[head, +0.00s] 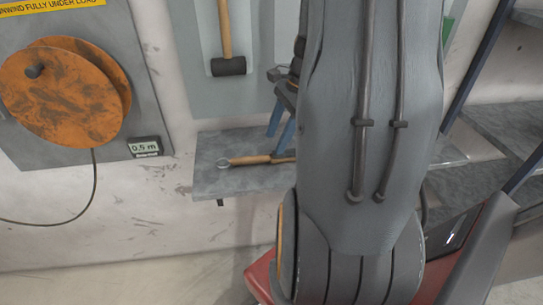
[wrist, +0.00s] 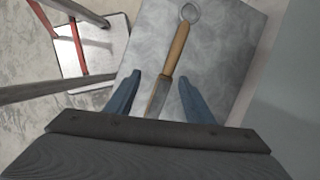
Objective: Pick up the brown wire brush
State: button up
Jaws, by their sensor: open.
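The brown wire brush (head: 250,160) lies on a grey shelf (head: 212,179) against the wall. Its brown handle ends in a metal ring at the left in the head view. In the wrist view the brush (wrist: 174,50) points its ring away from me, and its darker end lies between my fingers. My gripper (wrist: 159,78) is open, with one blue finger on each side of the brush. In the head view my gripper (head: 280,134) is just above the brush's right part, which my arm partly hides. I cannot tell any contact.
An orange reel (head: 62,92) with a hanging cable and a "0.5 m" display (head: 145,147) are on the left wall. A mallet (head: 227,65) hangs above the shelf. Grey steps (head: 490,130) stand at the right. The wrist view shows a red-framed stool-like thing (wrist: 90,65).

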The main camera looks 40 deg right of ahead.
aim_at(289, 156)
jog(key=d+m, duration=0.2)
jog(key=shift+s+d+t, duration=0.3)
jog(key=shift+s+d, duration=0.05)
jog(key=shift+d, duration=0.05)
jog(key=shift+d+f+m+y, duration=0.1)
jog(key=shift+f+m+y, duration=0.05)
jog(key=shift+m+y, duration=0.15)
jog(key=shift+w+d+p+x, duration=0.1)
jog(key=shift+p+x, duration=0.3)
jog(key=shift+x, duration=0.85)
jog(key=shift+w+d+p+x, duration=0.15)
jog(key=shift+p+x, duration=0.25)
jog(key=shift+x, duration=0.85)
jog(key=shift+w+d+p+x, duration=0.1)
jog(key=shift+p+x, duration=0.3)
jog(key=shift+x, duration=0.8)
jog(key=shift+f, duration=0.1)
jog(key=c, duration=1.2)
